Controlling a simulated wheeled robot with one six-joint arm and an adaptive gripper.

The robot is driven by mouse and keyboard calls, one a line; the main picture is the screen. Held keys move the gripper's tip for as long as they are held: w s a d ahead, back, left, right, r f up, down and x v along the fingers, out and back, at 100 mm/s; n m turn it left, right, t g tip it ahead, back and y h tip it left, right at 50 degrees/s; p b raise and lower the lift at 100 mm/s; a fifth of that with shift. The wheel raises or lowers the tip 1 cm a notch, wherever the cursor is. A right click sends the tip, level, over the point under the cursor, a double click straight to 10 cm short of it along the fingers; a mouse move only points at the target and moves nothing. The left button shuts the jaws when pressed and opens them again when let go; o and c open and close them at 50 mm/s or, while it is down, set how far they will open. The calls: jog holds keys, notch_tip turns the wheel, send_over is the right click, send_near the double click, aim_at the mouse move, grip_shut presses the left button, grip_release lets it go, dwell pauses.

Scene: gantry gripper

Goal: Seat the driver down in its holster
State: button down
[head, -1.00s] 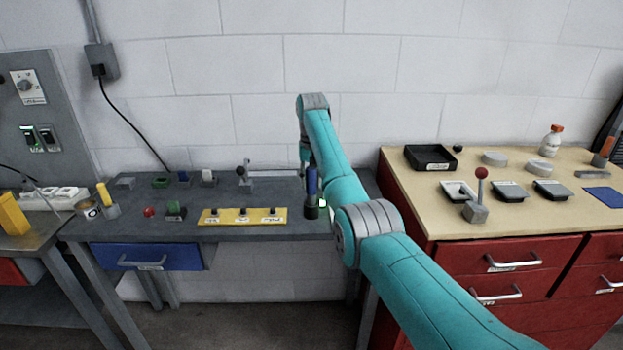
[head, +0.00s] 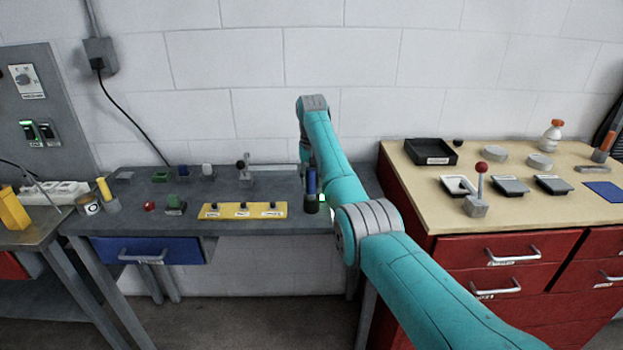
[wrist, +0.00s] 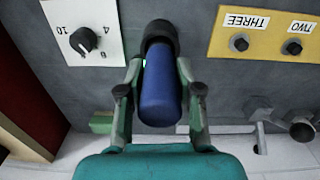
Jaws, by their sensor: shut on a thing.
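The driver has a blue handle (head: 312,181) and stands upright at the right end of the grey bench. Its lower end is at a dark round holster (head: 312,203). In the wrist view the blue handle (wrist: 160,92) runs up to the dark holster (wrist: 160,36), and its far end is hidden inside the dark ring. I cannot tell how deep it sits. My gripper (wrist: 160,75) has one finger on each side of the handle and is shut on it. In the head view my gripper is mostly hidden by my arm.
A yellow plate (head: 242,211) with several knobs lies left of the holster. A white dial plate (wrist: 84,36) lies on its other side in the wrist view. A lever (head: 245,172) stands behind. The red cabinet (head: 400,200) rises close on the right.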

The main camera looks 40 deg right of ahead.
jog(key=shift+f, duration=0.6)
jog(key=c, duration=0.7)
grip_release()
jog(key=shift+f, duration=0.1)
notch_tip(320, 180, up, 12)
jog(key=shift+r, duration=0.1)
